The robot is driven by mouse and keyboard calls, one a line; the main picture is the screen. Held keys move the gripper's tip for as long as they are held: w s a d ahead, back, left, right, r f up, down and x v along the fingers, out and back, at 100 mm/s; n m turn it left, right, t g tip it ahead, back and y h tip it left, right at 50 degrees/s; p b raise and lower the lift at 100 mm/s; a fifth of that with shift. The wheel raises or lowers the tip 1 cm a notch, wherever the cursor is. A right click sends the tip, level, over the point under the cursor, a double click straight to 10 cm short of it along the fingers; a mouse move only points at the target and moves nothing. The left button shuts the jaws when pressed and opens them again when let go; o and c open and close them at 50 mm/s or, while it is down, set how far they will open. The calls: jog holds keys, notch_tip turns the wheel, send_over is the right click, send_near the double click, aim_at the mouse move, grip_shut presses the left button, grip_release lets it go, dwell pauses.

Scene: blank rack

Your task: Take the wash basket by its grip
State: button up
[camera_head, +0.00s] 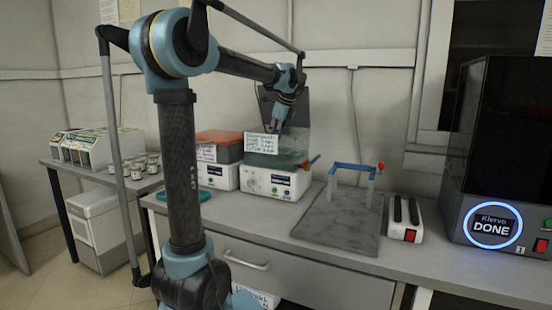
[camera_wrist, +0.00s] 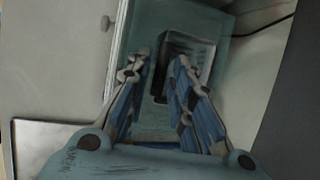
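A wash tank (camera_head: 292,150) with a clear greenish upper part and a label stands on a white control unit (camera_head: 275,183) on the bench. Its dark lid (camera_head: 296,104) is raised behind it. My gripper (camera_head: 277,127) points down over the tank opening. In the wrist view my gripper (camera_wrist: 165,60) has its two blue fingers spread apart, with nothing visibly clamped. A dark rectangular thing (camera_wrist: 188,48), perhaps the wash basket, shows inside the teal tank (camera_wrist: 150,15), beyond and partly between the fingers. Its grip cannot be made out, and contact cannot be told.
A second unit with an orange-topped tank (camera_head: 219,145) stands left. A blue frame with a red knob (camera_head: 352,167) stands on a grey mat (camera_head: 335,230) at right. Beyond are a small device with black bars (camera_head: 404,220) and a dark machine reading DONE (camera_head: 495,226).

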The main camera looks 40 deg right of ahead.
jog(key=shift+f, duration=0.1)
jog(key=shift+c, duration=0.5)
grip_shut()
